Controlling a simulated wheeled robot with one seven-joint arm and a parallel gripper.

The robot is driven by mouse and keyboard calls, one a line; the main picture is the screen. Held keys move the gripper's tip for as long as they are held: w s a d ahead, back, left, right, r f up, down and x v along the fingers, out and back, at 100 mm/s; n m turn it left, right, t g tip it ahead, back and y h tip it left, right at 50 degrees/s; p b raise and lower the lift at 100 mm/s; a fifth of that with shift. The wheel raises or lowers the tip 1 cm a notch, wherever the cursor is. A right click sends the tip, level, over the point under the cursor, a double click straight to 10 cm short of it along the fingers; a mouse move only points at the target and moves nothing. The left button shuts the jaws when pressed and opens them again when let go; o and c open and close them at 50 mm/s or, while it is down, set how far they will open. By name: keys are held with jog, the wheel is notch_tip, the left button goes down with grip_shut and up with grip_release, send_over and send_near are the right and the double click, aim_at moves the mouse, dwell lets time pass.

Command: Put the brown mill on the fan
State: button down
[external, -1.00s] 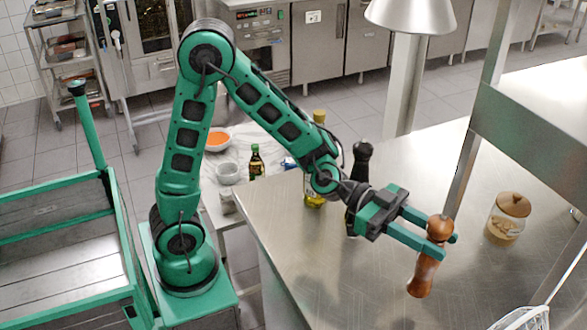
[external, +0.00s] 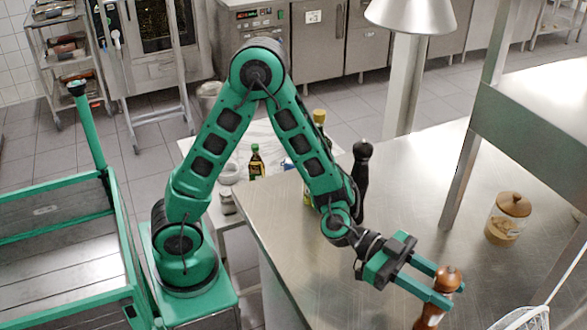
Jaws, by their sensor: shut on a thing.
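My gripper (external: 448,289) is shut on the brown mill (external: 431,315), a turned wooden piece with a rounded top. The fingers hold it near its upper part. The mill is roughly upright with a slight tilt, and its lower end is cut off by the bottom edge of the picture. A white wire cage (external: 522,319), which looks like the fan, shows only in part at the bottom right. The mill is to its left, with a gap between them in the picture.
The steel counter (external: 405,190) is clear around the gripper. A glass jar with a wooden lid (external: 508,218) stands at the right, near the raised shelf (external: 535,110) and its post. A black mill (external: 361,182) and bottles stand behind my arm.

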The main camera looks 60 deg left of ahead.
jog(key=c, duration=1.3)
grip_release()
jog(key=shift+o, duration=0.2)
jog(key=v, duration=0.7)
jog(key=shift+a, duration=0.3)
jog(key=shift+s, duration=0.15)
